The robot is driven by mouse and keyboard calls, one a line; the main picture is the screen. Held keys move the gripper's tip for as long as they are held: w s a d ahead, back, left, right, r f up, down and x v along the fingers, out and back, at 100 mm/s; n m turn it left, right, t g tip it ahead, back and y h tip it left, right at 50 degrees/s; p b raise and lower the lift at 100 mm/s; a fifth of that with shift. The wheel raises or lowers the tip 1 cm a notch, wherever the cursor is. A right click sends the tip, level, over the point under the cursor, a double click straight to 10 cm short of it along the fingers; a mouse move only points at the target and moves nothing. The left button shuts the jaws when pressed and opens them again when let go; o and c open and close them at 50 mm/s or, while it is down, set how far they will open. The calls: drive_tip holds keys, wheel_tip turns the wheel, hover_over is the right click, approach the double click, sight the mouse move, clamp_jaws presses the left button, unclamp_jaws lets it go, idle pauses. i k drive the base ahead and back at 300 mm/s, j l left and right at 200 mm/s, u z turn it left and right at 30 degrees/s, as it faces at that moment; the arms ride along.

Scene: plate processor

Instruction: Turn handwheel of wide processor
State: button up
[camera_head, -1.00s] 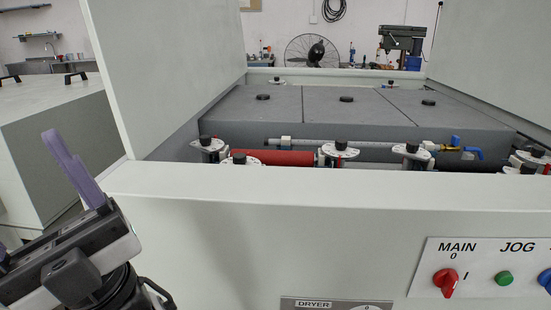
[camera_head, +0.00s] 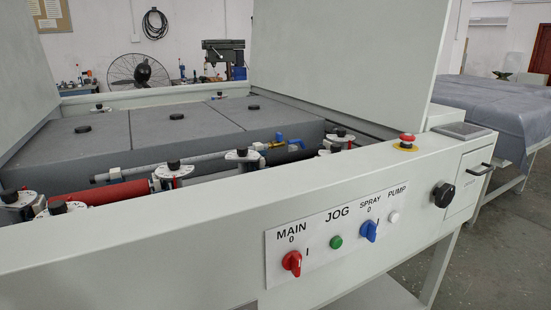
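The wide processor (camera_head: 180,245) is a long pale-grey machine that fills most of the view, with its covers raised. A black round handwheel (camera_head: 443,194) sits on its front face near the right end, beside a small panel with a dark handle (camera_head: 480,169). Nothing covers the handwheel. My gripper is out of the frame, so its distance from the handwheel cannot be seen.
Left of the handwheel is a panel with a red MAIN switch (camera_head: 292,263), a green JOG button (camera_head: 336,242) and a blue SPRAY switch (camera_head: 369,230). A red emergency button (camera_head: 407,139) tops the right end. A covered table (camera_head: 500,110) stands at right.

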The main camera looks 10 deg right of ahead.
sight(444, 195)
drive_tip(key=z, duration=0.85)
drive_tip(key=i+l+z, duration=0.1)
drive_tip(key=i+z, duration=0.15)
drive_tip(key=z, duration=0.25)
drive_tip(key=i+z, duration=0.25)
drive_tip(key=z, duration=0.25)
